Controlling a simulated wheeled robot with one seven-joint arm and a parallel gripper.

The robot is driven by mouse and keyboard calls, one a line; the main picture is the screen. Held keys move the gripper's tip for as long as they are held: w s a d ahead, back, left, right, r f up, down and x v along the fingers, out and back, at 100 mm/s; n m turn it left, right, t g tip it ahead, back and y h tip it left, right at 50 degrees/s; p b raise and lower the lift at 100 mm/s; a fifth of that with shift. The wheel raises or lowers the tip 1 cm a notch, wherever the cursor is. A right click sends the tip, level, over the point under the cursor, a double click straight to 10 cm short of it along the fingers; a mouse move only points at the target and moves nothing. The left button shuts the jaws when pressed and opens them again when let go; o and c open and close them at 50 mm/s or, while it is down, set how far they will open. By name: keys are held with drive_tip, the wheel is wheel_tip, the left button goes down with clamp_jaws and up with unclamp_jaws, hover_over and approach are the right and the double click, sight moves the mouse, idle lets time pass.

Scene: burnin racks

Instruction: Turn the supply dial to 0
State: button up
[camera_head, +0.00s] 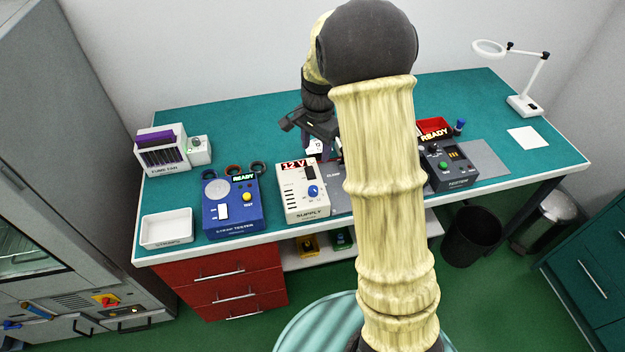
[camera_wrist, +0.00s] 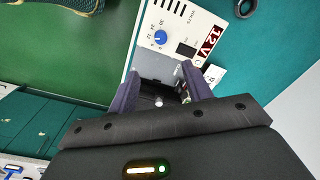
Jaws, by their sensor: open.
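The supply (camera_head: 296,206) is a cream box near the front edge of the bench, with a red display reading 12 V. Its blue dial (camera_head: 313,191) is on the right side of its top face. In the wrist view the dial (camera_wrist: 160,37) sits beyond the fingertips, with printed scale numbers around it; its exact pointer angle is too small to read. My gripper (camera_wrist: 160,72) is open and empty, its two purple fingers apart and not touching the dial. In the head view my gripper (camera_head: 318,146) is above and behind the supply, partly hidden by my arm.
The blue strap tester (camera_head: 231,216) stands left of the supply, with a white tray (camera_head: 167,228) beyond it. Several rings (camera_head: 233,170) lie behind the tester. A fume fan (camera_head: 162,150) stands at the back left.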

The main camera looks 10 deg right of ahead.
sight(313, 188)
drive_tip(key=shift+w+f, duration=0.1)
drive_tip(key=shift+w, duration=0.05)
drive_tip(key=f+p, duration=0.1)
drive_tip(key=f, duration=0.4)
drive_tip(key=f+p, duration=0.1)
drive_tip(key=f, duration=0.5)
drive_tip(key=f+p, duration=0.2)
drive_tip(key=f, duration=0.3)
drive_tip(key=shift+w+a+f, duration=0.25)
drive_tip(key=shift+w+a, duration=0.05)
drive_tip(key=shift+d+f, duration=0.1)
drive_tip(key=shift+f, duration=0.25)
